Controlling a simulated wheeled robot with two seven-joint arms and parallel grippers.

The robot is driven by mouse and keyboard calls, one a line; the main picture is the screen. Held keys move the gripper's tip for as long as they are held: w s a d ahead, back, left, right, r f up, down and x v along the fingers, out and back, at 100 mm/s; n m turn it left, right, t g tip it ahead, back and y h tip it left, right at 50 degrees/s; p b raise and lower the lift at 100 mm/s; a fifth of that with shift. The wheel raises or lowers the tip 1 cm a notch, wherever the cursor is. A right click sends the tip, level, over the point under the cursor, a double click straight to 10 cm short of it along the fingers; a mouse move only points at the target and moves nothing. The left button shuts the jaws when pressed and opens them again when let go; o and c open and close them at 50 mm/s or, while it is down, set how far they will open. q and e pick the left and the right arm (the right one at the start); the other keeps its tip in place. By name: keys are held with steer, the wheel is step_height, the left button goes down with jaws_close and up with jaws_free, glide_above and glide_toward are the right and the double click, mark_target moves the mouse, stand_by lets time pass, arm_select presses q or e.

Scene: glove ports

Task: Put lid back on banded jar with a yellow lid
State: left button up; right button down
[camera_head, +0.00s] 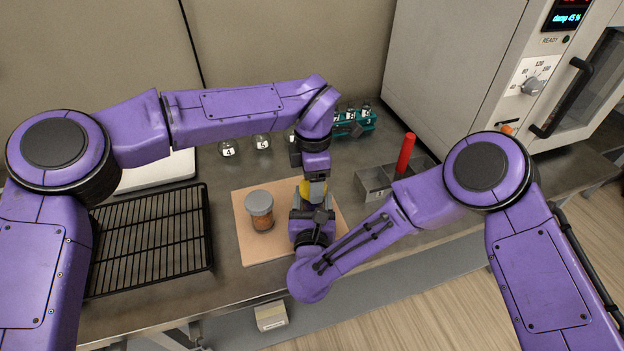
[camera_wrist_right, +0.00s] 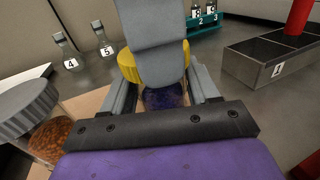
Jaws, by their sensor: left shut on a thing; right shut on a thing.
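The yellow lid (camera_head: 304,187) is held in my left gripper (camera_head: 316,186), which reaches down from above. In the right wrist view the yellow lid (camera_wrist_right: 129,68) sits at the top of a jar (camera_wrist_right: 165,99) with dark purple contents. My right gripper (camera_head: 309,216) is shut around this jar's sides, and its fingers (camera_wrist_right: 158,92) show on both sides of it. The left gripper hides part of the lid and the jar's rim. I cannot tell whether the lid is seated or just above the rim. The jar's band does not show clearly.
A second jar with a grey lid (camera_head: 259,203) and orange-brown contents stands close by on a tan board (camera_head: 248,246). A black wire rack (camera_head: 150,245) lies left. Numbered bottles (camera_head: 227,148), a teal rack (camera_head: 357,127) and a grey divided bin (camera_head: 374,184) stand behind and right.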

arm_select(q)
steer(key=m, duration=2.4)
steer(key=shift+m, duration=0.4)
